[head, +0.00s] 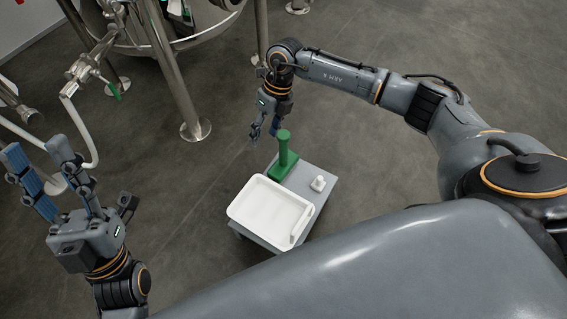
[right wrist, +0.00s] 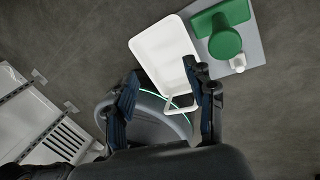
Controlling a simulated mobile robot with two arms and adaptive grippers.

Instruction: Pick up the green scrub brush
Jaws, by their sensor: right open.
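The green scrub brush (head: 284,152) stands on a small grey cart, its round handle pointing up from a flat green base. In the right wrist view the brush (right wrist: 225,42) is at the upper right, outside the space between my fingers. My right gripper (head: 265,131) is open and empty, just left of the handle top in the head view; its fingers (right wrist: 160,70) are spread apart. I cannot tell whether it touches the brush. My left gripper (head: 34,147) is open and empty at the left, away from the cart.
A white tray (head: 244,205) lies on the grey cart (head: 315,196) in front of the brush, and a small white object (head: 318,183) sits right of it. A tank on metal legs (head: 178,75) stands at the upper left. Open floor (head: 390,165) lies right of the cart.

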